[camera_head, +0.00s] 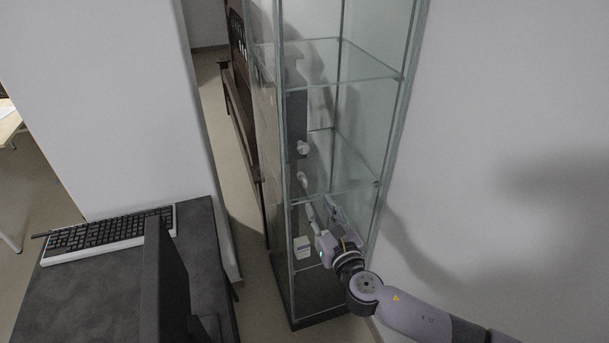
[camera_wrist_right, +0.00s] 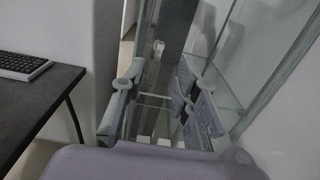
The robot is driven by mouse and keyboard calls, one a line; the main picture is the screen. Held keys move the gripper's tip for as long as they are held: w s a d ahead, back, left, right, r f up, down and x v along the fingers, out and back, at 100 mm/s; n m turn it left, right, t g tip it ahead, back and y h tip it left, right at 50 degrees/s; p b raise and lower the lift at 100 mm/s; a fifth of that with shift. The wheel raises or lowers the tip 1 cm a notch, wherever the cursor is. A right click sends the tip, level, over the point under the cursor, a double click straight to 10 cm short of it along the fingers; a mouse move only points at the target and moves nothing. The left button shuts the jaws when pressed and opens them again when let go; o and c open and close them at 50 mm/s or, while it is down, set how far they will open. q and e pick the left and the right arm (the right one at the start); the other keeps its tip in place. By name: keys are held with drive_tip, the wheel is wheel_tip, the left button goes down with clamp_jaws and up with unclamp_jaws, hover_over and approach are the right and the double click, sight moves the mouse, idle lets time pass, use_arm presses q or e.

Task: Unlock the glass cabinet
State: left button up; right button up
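The glass cabinet (camera_head: 345,150) is tall, with a metal frame and clear panels, and stands against the wall. My right gripper (camera_head: 325,207) is at the cabinet's front, around the level of a lower shelf. In the right wrist view its two fingers (camera_wrist_right: 160,105) are apart with nothing between them. A small pale round part (camera_head: 303,148) shows at the cabinet's front above the gripper, and another pale shape (camera_head: 302,180) is just below it. I cannot tell whether either is a lock or a reflection. No key is clearly visible. My left gripper is out of view.
A dark desk (camera_head: 95,290) with a keyboard (camera_head: 110,233) and a dark monitor (camera_head: 165,285) is at the left. A small white box (camera_head: 301,247) is low in the cabinet. A white wall (camera_head: 500,130) stands right of the cabinet. A narrow floor gap lies between desk and cabinet.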

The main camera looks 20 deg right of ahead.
sight(305, 180)
drive_tip(key=w, duration=1.1)
drive_tip(key=shift+w+a+f+p, duration=0.1)
drive_tip(key=shift+w+a+p, duration=0.05)
drive_tip(key=shift+w+p, duration=0.15)
drive_tip(key=shift+w, duration=0.35)
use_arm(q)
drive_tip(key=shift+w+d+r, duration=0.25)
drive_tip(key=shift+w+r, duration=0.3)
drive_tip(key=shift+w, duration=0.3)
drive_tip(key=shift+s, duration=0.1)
use_arm(e)
drive_tip(key=shift+s, duration=0.1)
clamp_jaws()
